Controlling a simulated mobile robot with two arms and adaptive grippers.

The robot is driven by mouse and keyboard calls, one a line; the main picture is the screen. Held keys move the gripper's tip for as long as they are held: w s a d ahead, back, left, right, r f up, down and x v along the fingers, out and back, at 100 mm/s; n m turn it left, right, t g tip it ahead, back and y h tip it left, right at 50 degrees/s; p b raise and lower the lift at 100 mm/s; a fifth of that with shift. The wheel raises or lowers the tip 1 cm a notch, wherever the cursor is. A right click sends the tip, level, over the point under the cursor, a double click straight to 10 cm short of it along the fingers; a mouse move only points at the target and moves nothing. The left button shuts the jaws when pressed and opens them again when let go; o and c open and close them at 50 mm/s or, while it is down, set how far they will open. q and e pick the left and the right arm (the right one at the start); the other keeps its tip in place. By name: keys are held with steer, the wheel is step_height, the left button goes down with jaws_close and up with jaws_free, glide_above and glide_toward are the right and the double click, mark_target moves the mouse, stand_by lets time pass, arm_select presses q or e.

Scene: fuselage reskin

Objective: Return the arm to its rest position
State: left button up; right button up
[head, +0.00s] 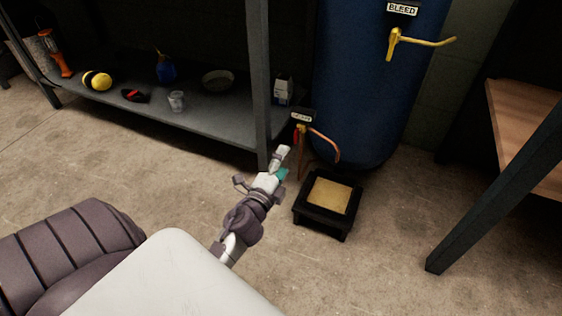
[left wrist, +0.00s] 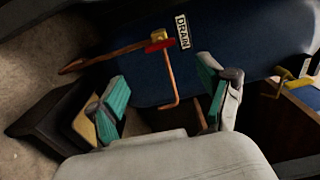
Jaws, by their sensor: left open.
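My left gripper (head: 281,166) reaches forward over the floor in the head view, in front of the foot of the blue tank. In the left wrist view its two teal-padded fingers (left wrist: 163,92) stand wide apart with nothing between them. Beyond the fingers is a copper drain pipe (left wrist: 170,80) with a red and brass valve (left wrist: 158,42). The gripper looks apart from the pipe, though the distance is hard to judge. My right gripper is in neither view.
The blue tank (head: 365,85) has a yellow bleed lever (head: 420,41). A black stool with a tan top (head: 330,194) stands right of the gripper. A shelf (head: 215,110) holds small items at the left. A wooden bench (head: 530,115) is at the right. Open floor lies between.

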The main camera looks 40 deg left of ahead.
arm_select(q)
steer(key=shift+s+d, duration=0.1)
steer(key=shift+s, duration=0.3)
